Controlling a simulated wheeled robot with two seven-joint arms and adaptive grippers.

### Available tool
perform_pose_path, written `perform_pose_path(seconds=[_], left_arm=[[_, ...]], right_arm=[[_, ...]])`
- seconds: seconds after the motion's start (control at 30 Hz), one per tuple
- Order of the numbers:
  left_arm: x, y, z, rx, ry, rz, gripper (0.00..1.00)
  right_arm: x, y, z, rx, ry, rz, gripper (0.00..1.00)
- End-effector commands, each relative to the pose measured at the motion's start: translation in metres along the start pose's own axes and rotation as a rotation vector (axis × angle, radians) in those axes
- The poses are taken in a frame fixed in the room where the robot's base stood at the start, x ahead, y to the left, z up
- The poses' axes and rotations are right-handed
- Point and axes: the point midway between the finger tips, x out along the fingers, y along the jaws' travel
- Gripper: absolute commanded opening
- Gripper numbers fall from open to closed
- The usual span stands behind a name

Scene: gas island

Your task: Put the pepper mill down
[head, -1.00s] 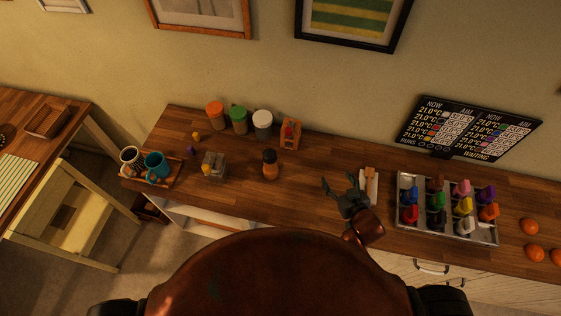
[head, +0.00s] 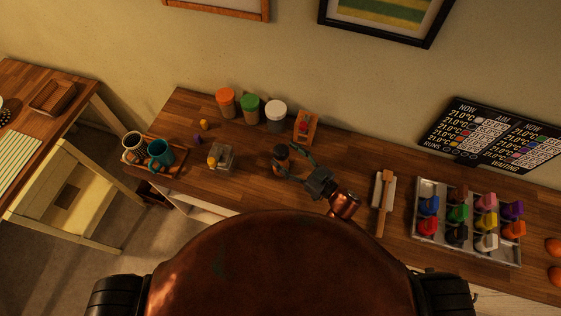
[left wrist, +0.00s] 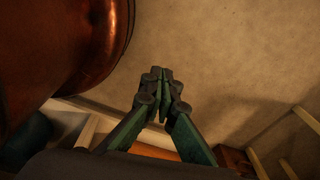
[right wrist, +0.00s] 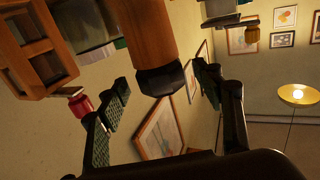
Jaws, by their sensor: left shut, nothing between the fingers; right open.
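The pepper mill (head: 281,151), with a dark top and orange-brown body, stands on the wooden counter (head: 240,188). It also shows large in the right wrist view (right wrist: 155,42) as a wooden body with a dark end. My right gripper (head: 285,160) reaches in from the right with its fingers spread at the mill. In the right wrist view, its fingertips (right wrist: 161,78) lie to either side of the mill's dark end, with gaps visible. My left gripper (left wrist: 162,74) is shut and empty, over the floor; it is hidden in the head view.
Three capped jars (head: 250,110) and a small wooden stand (head: 305,126) are behind the mill. A clear box (head: 222,158) and mugs (head: 160,152) stand left. A metal tray (head: 468,246) of coloured containers is right.

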Motion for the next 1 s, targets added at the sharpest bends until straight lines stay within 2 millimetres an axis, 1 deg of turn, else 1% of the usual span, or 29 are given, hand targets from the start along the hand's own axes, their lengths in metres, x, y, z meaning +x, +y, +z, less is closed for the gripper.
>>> perform_pose_path(seconds=[0.03, 0.1, 0.2, 0.33, 0.47, 0.73, 1.0], left_arm=[[-0.002, -0.001, -0.004, 0.001, 0.005, -0.001, 0.00], [-0.003, -0.001, -0.011, 0.002, 0.013, -0.001, 0.00], [-0.003, -0.003, -0.023, 0.004, 0.029, -0.002, 0.00], [-0.003, -0.004, -0.033, 0.006, 0.042, -0.003, 0.00], [-0.003, -0.004, -0.031, 0.006, 0.040, -0.003, 0.00], [-0.003, -0.003, -0.016, 0.002, 0.021, -0.003, 0.00], [-0.003, -0.003, -0.015, 0.002, 0.019, -0.003, 0.00]], right_arm=[[0.009, -0.001, -0.002, 0.000, 0.002, 0.000, 0.60], [0.018, -0.001, -0.001, 0.000, 0.002, 0.000, 0.60], [0.025, -0.001, -0.001, -0.001, 0.001, -0.001, 0.60], [0.027, -0.001, 0.000, 0.000, -0.001, -0.001, 0.60], [0.027, -0.001, 0.000, 0.000, -0.001, -0.002, 0.60], [0.027, -0.002, 0.000, 0.000, 0.000, -0.003, 0.41], [0.027, -0.002, 0.000, -0.001, 0.000, -0.003, 0.23]])
